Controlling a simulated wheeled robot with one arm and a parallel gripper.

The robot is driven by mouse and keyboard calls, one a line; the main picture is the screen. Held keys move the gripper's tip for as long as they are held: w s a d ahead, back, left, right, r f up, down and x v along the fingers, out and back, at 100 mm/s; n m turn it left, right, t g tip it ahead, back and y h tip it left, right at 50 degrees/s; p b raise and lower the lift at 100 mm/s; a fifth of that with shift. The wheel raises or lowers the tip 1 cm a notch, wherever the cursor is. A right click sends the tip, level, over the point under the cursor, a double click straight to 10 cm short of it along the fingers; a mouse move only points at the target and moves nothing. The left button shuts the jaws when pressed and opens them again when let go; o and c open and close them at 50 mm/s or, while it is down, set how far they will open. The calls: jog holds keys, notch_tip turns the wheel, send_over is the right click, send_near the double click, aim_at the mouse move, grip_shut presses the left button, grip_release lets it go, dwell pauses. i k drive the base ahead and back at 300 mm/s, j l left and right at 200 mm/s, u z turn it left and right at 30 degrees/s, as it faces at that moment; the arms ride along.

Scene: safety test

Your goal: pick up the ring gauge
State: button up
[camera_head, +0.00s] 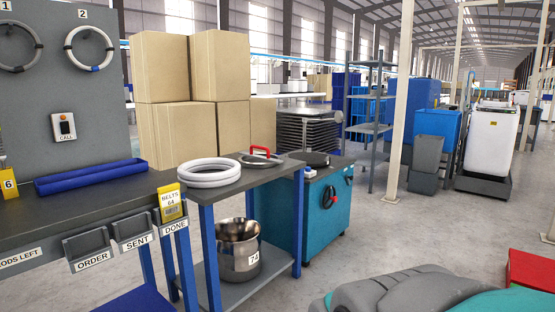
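Several ring-shaped things show, and I cannot tell for sure which is the ring gauge. A ring with a red handle (262,150) lies on the dark top of the small blue-legged table (236,178). White thick rings (209,172) lie stacked beside it, to its left. My gripper is not in view.
A steel pot (238,252) stands on the table's lower shelf. A teal cabinet (327,212) adjoins the table on the right. A blue tray (90,177) lies on the left bench (85,203). Cardboard boxes (192,90) are stacked behind. Floor right of the cabinet is open.

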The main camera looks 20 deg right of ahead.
aim_at(276, 161)
jog(key=z, duration=0.2)
jog(key=i+j+z, duration=0.1)
jog(key=i+z, duration=0.15)
jog(key=i, duration=1.25)
